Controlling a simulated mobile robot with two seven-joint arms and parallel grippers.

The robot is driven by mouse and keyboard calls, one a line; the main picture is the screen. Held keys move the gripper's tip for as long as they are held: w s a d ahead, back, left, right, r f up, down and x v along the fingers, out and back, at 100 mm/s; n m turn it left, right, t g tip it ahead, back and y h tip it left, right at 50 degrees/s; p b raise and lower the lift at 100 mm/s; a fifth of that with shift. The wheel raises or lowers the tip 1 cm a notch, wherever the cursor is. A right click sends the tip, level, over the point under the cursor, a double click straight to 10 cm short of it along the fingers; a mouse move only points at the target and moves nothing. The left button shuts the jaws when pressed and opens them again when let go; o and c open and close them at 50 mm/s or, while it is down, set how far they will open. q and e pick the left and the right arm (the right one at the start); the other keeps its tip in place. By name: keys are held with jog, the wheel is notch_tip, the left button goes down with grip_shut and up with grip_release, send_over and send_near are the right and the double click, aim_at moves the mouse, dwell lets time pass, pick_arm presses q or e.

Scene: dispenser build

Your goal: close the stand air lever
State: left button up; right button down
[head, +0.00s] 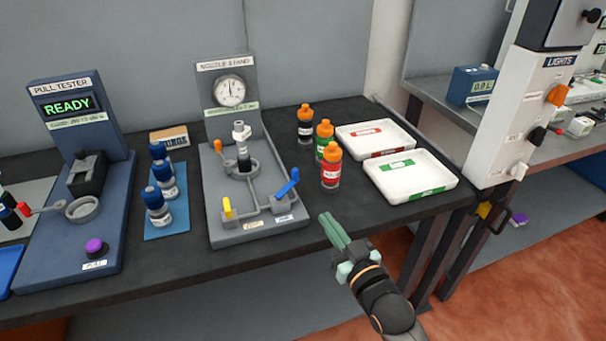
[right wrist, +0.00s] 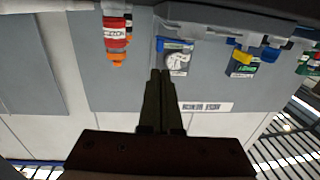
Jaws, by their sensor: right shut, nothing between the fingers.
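The nozzle stand (head: 262,232) is a grey unit with a round gauge (head: 229,91) on its back panel. A blue lever (head: 288,183) sits at its front right, slanting up to the right, above a small white label. A yellow lever (head: 227,207) stands upright at its front left. The blue lever also shows in the upside-down right wrist view (right wrist: 175,44), before the gauge. My right gripper (head: 332,224) is shut and empty, in front of the table edge, right of the blue lever and apart from it. My left gripper is not in view.
Orange-capped bottles (head: 331,165) stand right of the stand, beside two white trays (head: 418,190). Blue-capped bottles (head: 158,208) stand on a blue mat to its left, near the pull tester (head: 72,215). The dark table's front strip before the stand is clear.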

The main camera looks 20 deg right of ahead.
jog(key=shift+s+a+r, duration=0.1)
jog(key=shift+a, duration=0.05)
dwell(0.3)
send_near(296, 175)
jog(key=w, duration=0.6)
jog(key=shift+w+a, duration=0.15)
jog(key=shift+a, duration=0.25)
jog(key=shift+w, duration=0.25)
